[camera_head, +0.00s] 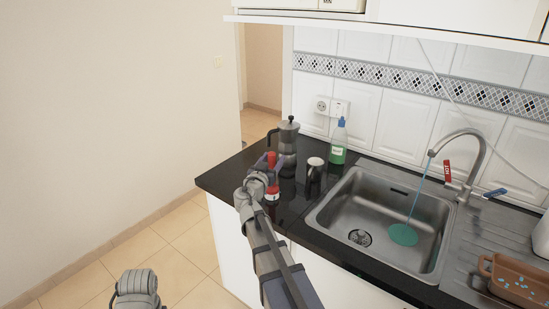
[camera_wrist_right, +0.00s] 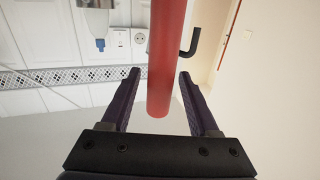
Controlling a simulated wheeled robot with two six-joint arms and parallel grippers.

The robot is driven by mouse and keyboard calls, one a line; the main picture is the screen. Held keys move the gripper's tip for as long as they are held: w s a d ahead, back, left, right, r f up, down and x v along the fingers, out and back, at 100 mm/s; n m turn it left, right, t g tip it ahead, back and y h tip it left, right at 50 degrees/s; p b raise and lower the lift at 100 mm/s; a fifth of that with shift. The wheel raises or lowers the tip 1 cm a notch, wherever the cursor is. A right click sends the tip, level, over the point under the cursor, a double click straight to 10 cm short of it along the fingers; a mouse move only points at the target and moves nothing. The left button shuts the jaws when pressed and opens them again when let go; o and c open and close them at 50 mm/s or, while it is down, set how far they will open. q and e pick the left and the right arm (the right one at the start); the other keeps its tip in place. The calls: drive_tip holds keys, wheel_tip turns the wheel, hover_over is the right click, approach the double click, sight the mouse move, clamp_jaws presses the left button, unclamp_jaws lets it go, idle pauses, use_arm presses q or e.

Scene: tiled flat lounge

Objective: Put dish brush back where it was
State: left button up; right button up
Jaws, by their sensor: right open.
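A red upright handle on a red and white base (camera_head: 272,194), which I take to be the dish brush, stands on the black counter left of the sink. My right gripper (camera_head: 269,163) is at the upper part of this handle and hides some of it. In the right wrist view the red handle (camera_wrist_right: 165,60) lies between the two dark fingers of the gripper (camera_wrist_right: 160,74), which are open with gaps beside it. Only a grey part of my left arm shows at the bottom left of the head view; its gripper is outside the picture.
A moka pot (camera_head: 288,145) stands close behind the red handle. A brown tub (camera_head: 518,278) is far right.

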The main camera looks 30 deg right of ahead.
drive_tip(key=v, duration=1)
drive_tip(key=s+a+f+n+g+y, duration=0.35)
drive_tip(key=a+f, duration=0.25)
drive_tip(key=f, duration=0.2)
drive_tip(key=s+a+f+n+g+y, duration=0.2)
drive_tip(key=s+a+f+g, duration=0.1)
drive_tip(key=s+a+f, duration=0.3)
drive_tip(key=s+a+f+n+g+y, duration=0.2)
drive_tip(key=s+a+f+n+y, duration=0.1)
drive_tip(key=s+a, duration=0.3)
drive_tip(key=s+a+f+n+g+y, duration=0.3)
drive_tip(key=s+a+f+n+y, duration=0.1)
drive_tip(key=a, duration=0.7)
drive_tip(key=shift+s+a+f+n, duration=0.25)
drive_tip(key=shift+s+f+n, duration=0.3)
drive_tip(key=shift+s, duration=0.35)
drive_tip(key=shift+g, duration=0.25)
